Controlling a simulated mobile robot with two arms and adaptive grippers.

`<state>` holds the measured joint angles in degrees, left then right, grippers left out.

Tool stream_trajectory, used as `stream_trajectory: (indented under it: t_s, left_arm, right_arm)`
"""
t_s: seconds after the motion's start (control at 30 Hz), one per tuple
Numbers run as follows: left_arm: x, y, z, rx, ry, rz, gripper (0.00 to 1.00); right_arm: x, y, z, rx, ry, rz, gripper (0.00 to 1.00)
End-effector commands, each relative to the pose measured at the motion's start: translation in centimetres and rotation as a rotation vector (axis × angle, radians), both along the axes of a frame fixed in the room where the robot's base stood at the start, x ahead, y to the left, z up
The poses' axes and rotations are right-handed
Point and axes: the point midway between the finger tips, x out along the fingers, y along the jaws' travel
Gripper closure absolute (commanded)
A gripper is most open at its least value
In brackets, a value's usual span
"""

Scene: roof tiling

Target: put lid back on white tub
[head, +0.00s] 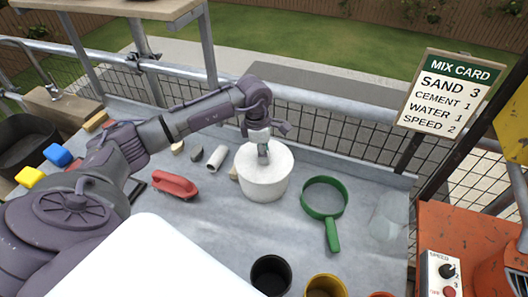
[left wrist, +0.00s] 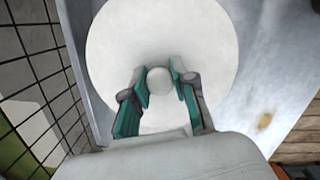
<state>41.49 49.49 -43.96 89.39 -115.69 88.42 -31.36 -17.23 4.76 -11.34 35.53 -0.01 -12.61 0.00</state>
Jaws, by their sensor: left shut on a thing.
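The white tub (head: 263,188) stands upright on the grey sheet-covered bench, right of the red-handled brush. Its round white lid (head: 279,158) is at the tub's top and looks level with the rim; I cannot tell whether it is fully seated. My left gripper (head: 263,153) reaches down over the tub's middle. In the left wrist view its green-padded fingers (left wrist: 159,86) are shut on the lid's round knob (left wrist: 159,78), with the pale lid disc (left wrist: 160,30) spreading around them. The tub's wall is hidden there. My right gripper is not in view.
A green sieve (head: 325,198) lies right of the tub, with a clear container (head: 388,216) beyond. A red brush (head: 174,186) and a white cylinder (head: 217,158) lie left. Black (head: 271,275) and yellow (head: 325,287) cups stand in front. A mesh rail runs behind.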

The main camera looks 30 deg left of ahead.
Motion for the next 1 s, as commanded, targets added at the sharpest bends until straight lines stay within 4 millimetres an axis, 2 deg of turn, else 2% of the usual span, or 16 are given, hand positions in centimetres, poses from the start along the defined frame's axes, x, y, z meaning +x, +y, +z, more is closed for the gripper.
stream_trajectory:
  t_s: [1.0]
  left_arm:
    - [-0.02,0.02,0.07,0.000,0.000,0.000,1.00]
  right_arm:
    - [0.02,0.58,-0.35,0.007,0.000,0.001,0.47]
